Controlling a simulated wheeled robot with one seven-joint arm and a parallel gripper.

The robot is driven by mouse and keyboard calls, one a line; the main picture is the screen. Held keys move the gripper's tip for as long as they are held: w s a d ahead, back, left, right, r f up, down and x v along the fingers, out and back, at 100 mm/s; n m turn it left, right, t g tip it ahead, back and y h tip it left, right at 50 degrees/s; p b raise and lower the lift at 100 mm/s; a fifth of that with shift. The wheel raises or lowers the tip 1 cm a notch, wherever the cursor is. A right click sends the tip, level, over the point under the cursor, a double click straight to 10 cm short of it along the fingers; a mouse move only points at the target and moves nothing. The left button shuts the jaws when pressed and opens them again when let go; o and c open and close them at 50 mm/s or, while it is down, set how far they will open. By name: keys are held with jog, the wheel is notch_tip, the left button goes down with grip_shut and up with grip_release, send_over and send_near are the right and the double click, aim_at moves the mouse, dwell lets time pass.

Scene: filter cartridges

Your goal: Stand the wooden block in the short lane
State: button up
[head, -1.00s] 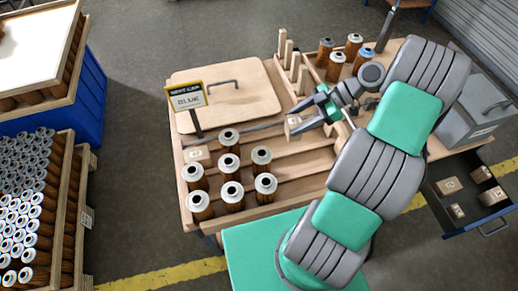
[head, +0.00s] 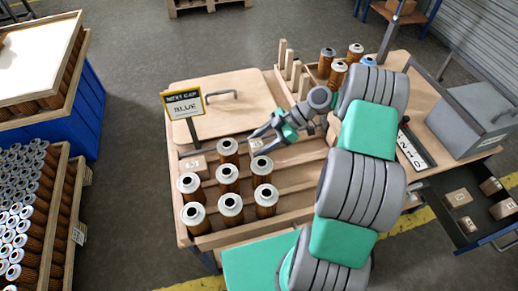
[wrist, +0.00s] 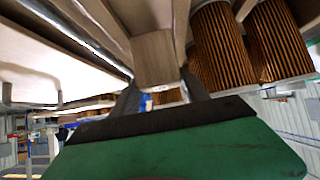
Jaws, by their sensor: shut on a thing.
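My gripper (head: 259,137) is shut on the wooden block (head: 256,146), which also shows between the fingers in the wrist view (wrist: 155,58). It holds the block at the far lane of the wooden lane tray (head: 290,181), just right of that lane's single brown filter cartridge (head: 228,151). I cannot tell whether the block touches the lane floor. The middle lane (head: 300,164) and the near lane each hold three cartridges. Another wooden block (head: 195,164) with a label lies at the left end of the far lane.
A sign (head: 184,104) reading "NEXT CAP BLUE" stands behind the far lane's left end, before a wooden lid (head: 225,95). Capped cartridges (head: 337,72) and wooden posts stand in a back tray. An open drawer (head: 485,232) at right holds several blocks.

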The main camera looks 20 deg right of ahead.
jog(key=shift+f, duration=1.45)
jog(key=shift+f, duration=0.1)
jog(key=o, duration=1.6)
jog(key=shift+c, duration=0.2)
